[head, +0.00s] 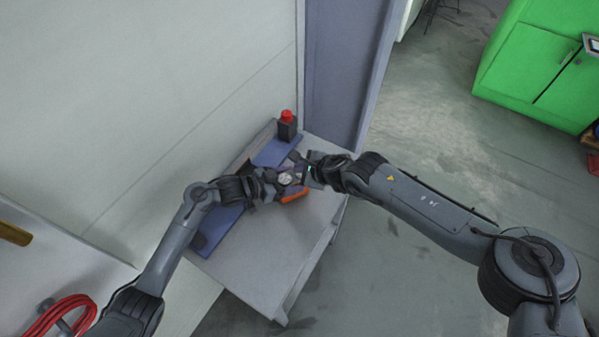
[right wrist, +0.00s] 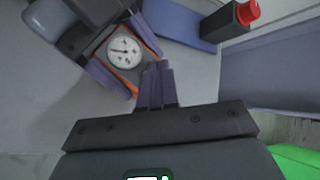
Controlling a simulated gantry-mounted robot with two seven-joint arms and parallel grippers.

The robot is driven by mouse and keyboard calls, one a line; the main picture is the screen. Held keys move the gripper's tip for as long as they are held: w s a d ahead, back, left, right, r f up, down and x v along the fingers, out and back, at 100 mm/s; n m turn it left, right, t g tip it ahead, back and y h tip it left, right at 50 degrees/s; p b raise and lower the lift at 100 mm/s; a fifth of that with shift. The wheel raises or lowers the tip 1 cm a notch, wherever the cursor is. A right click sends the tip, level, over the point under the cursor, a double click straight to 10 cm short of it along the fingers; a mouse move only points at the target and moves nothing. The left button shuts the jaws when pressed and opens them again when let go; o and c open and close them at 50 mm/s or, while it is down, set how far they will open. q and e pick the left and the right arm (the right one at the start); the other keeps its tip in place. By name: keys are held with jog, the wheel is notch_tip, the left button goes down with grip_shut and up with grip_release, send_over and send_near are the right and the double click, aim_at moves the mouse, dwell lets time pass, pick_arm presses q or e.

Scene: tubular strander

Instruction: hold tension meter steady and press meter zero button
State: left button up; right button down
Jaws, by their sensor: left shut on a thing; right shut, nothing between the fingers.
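The tension meter shows a round white dial with a dark needle in the right wrist view (right wrist: 124,52), set in an orange-edged body. In the head view the tension meter (head: 286,179) is between my two grippers, above the grey table. My left gripper (head: 274,180) is shut on the meter; its fingers also show beside the dial in the right wrist view. My right gripper (right wrist: 158,68) is shut and empty, its fingertips just beside the meter's edge. I cannot tell whether they touch it. The zero button cannot be made out.
The grey table (head: 262,262) carries a blue strip (head: 222,222) along the wall. A dark box with a red button (head: 287,124) stands at its far end. An orange item (head: 293,194) shows below the meter. A green cabinet (head: 540,60) stands far right across open floor.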

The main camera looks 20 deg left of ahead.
jog(key=shift+r, duration=0.25)
jog(key=shift+r, duration=2.5)
pick_arm(q)
jog(key=o, duration=1.4)
